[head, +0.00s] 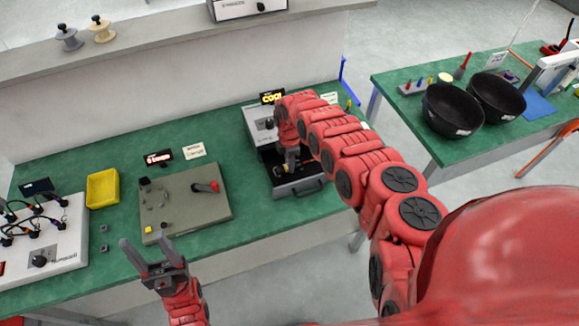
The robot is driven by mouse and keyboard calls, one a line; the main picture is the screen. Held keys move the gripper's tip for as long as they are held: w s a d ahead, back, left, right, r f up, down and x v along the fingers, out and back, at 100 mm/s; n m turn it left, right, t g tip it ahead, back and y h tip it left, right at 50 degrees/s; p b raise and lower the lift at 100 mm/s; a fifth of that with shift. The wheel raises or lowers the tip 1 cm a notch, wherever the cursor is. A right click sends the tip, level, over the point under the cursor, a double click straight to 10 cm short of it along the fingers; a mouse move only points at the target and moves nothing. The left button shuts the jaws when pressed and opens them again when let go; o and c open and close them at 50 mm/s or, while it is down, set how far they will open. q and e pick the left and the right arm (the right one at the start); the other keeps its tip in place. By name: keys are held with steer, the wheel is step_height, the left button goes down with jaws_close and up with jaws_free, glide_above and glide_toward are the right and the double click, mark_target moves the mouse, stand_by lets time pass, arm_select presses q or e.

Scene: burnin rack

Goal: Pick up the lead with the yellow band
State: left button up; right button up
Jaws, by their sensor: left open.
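Several black leads (38,222) lie looped on the white panel at the left end of the green bench. No yellow band can be made out on them at this size. My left gripper (146,242) is open and empty, at the bench's front edge, right of the panel and in front of the grey plate. My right gripper (290,166) points down over the open dark drawer (305,187) of the grey box.
A yellow bin (103,188) stands behind the panel's right side. A grey plate (205,213) with a red-handled lever (206,187) lies mid-bench. Small dark blocks (104,249) sit near the front edge. Black bowls (453,110) stand on a separate bench at right.

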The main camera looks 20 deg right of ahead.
jaws_close()
steer(key=shift+r, duration=0.2)
